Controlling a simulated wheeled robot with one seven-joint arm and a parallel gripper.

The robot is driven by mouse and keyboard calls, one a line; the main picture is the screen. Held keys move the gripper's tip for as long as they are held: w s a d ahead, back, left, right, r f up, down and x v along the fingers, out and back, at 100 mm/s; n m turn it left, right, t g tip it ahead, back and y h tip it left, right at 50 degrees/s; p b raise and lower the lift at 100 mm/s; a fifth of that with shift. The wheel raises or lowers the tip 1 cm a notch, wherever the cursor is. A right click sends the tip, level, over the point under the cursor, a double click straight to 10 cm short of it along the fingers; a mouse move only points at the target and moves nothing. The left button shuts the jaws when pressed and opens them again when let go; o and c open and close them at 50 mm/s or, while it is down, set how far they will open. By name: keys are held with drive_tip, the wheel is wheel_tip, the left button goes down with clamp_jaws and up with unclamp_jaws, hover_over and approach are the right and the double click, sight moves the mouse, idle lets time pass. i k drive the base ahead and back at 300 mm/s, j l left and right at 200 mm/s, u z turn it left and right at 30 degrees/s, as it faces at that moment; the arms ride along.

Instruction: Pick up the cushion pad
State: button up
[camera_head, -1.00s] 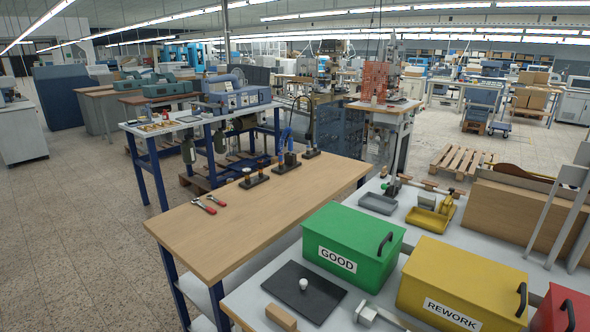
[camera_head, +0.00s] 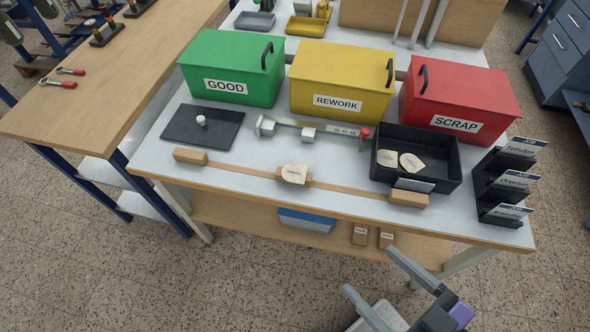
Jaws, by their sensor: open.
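No thing in view is labelled as the cushion pad, and I cannot tell for sure which it is. One cream, rounded piece with small print (camera_head: 294,174) sits at the middle of a thin wooden strip on the bench. Two similar cream pieces (camera_head: 411,162) lie in the black tray (camera_head: 450,178). A flat dark mat (camera_head: 181,126) with a small white knob on it lies at the left. My gripper (camera_head: 368,270) is in front of the bench's near edge at the lower right, its two grey fingers apart with nothing visible between them.
Green GOOD (camera_head: 232,68), yellow REWORK (camera_head: 341,80) and red SCRAP (camera_head: 459,98) boxes stand behind. A metal gauge bar (camera_head: 335,131) lies before them. Wooden blocks end the strip (camera_head: 340,187). A black label rack (camera_head: 488,190) stands at the right. A wooden table (camera_head: 100,85) adjoins left.

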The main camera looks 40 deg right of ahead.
sight(293, 172)
drive_tip(key=u, duration=1.15)
drive_tip(key=k+l+u, duration=0.4)
drive_tip(key=k+l, duration=0.1)
drive_tip(key=l, duration=0.05)
